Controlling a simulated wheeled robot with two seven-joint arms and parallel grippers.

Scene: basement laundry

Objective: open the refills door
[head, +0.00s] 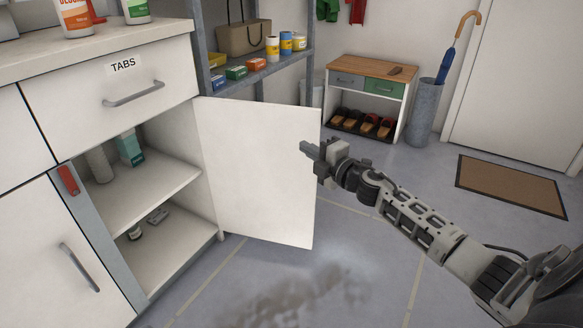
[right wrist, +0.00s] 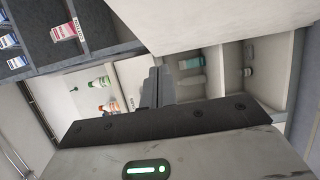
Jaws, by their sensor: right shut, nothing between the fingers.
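A white cabinet door (head: 258,170) stands swung wide open below the drawer marked TABS (head: 135,85). No refills label shows on the face turned to me. The opened compartment shows its shelf (head: 150,182), a teal box (head: 131,148) and a pale cylinder. My right gripper (head: 308,149) is shut and empty, by the door's free edge; I cannot tell whether it touches. In the right wrist view the shut fingers (right wrist: 156,86) show in front of the cabinet, with the pale door panel (right wrist: 200,18) above and the teal box (right wrist: 191,62) inside. My left gripper is out of view.
A second cabinet door with a grey handle (head: 78,267) is closed at lower left. Grey shelving (head: 262,72) with small boxes stands behind the open door. A shoe bench (head: 372,73), umbrella stand (head: 424,112) and doormat (head: 511,186) are farther back. Floor beyond the door is clear.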

